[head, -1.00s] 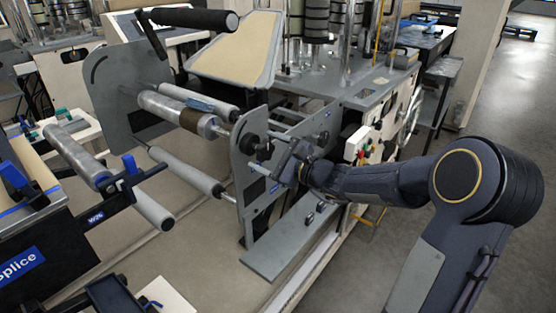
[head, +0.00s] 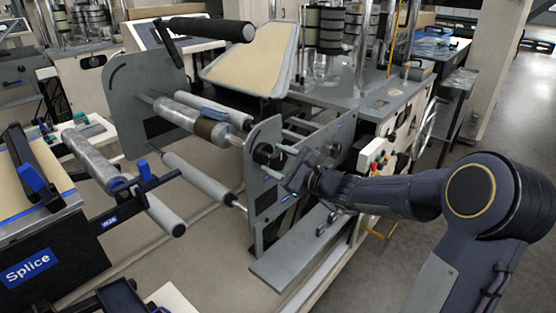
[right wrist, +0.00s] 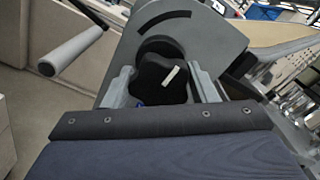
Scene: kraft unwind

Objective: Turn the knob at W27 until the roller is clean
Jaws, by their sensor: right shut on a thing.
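The black lobed knob (right wrist: 160,78), with a white mark, sits between the two grey fingers of my right gripper (right wrist: 162,88) in the right wrist view. In the head view my right gripper (head: 280,160) reaches from the right to the outer side of the grey side plate and is shut on the knob, which the fingers mostly hide. The silver roller (head: 180,113) lies between two grey side plates, with a brown band (head: 204,128) around its right part. No W27 label is readable. My left gripper is not in view.
A grey side plate (head: 262,205) stands beside my right gripper, with a flat grey ledge (head: 290,262) below. A panel with coloured buttons (head: 376,160) is close to my right forearm. A splice table (head: 35,268) stands at left. Open floor (head: 395,285) lies at right.

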